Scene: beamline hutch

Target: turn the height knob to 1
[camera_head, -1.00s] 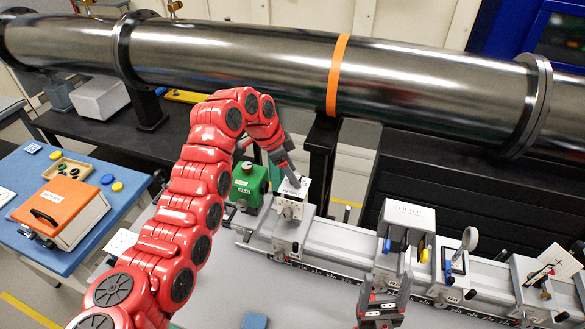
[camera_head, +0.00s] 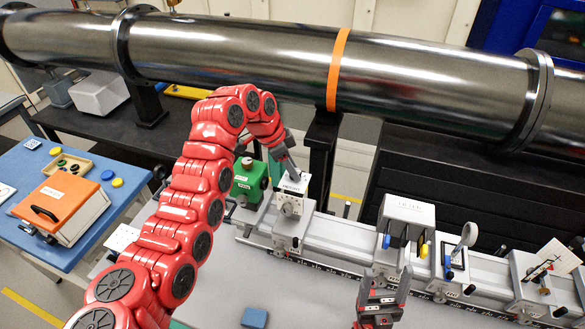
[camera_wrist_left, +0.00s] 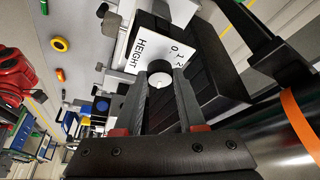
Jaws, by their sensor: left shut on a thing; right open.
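The height knob (camera_wrist_left: 159,80) is a round knob with a pale face on a white plate (camera_wrist_left: 148,52) marked HEIGHT, with small numerals beside it, in the left wrist view. My left gripper (camera_wrist_left: 160,88) is shut on the knob, one finger on each side of it. In the head view my left gripper (camera_head: 291,172) reaches down onto the top of the small white box (camera_head: 292,190) on the rail, and its fingers hide the knob there. I cannot read the knob's setting for certain. My right gripper (camera_head: 384,284) is open and empty in front of the rail.
A long rail (camera_head: 340,236) carries several instruments, including a white block with blue and yellow levers (camera_head: 408,213) at right. A green box (camera_head: 247,180) stands left of the height box. A large steel pipe (camera_head: 240,60) with an orange band runs behind.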

